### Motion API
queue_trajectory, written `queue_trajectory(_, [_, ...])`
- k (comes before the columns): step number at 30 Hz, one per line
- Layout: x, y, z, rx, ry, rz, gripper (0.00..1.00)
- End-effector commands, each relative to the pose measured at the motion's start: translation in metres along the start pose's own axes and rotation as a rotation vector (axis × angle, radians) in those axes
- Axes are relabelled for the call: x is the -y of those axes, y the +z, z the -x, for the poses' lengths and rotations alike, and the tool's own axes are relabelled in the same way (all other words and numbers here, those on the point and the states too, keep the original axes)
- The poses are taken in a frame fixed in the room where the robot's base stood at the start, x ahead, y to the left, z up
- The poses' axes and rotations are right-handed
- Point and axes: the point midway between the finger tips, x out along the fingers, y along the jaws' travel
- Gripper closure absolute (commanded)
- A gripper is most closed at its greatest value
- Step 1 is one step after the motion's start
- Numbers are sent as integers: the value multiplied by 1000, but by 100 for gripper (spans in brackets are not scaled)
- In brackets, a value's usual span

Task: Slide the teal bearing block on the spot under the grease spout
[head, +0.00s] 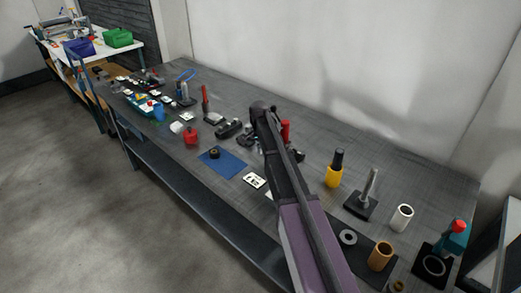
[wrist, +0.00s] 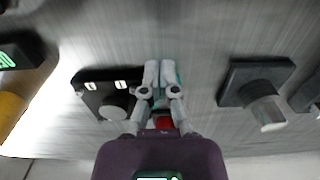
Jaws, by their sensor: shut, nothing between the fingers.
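My gripper (wrist: 158,68) is shut and empty in the wrist view, fingertips together just above the grey bench. A teal thing (wrist: 181,74), likely the bearing block, shows as a narrow strip right behind and beside the fingers; most of it is hidden, and I cannot tell whether they touch. In the head view my arm hides the fingers and this spot. A teal stand with a red top (head: 457,238), possibly the grease spout, is at the bench's right end. Its black base (head: 434,265) carries a pale ring.
A post on a black base (head: 362,205), a yellow bottle (head: 333,177) and a white cylinder (head: 402,217) stand right of my arm. A blue mat (head: 222,164) lies left of it. In the wrist view, dark blocks (wrist: 247,82) and (wrist: 105,90) flank the fingers.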

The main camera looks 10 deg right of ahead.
Motion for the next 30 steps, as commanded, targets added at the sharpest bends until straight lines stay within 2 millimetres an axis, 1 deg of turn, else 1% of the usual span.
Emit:
queue_trajectory(1, [0,0,9,0,0,0,100])
queue_trajectory(15, [-1,-1,48,0,0,-1,100])
queue_trajectory(21, [-1,-1,58,0,0,-2,100])
queue_trajectory(30, [-1,-2,62,0,0,-2,100])
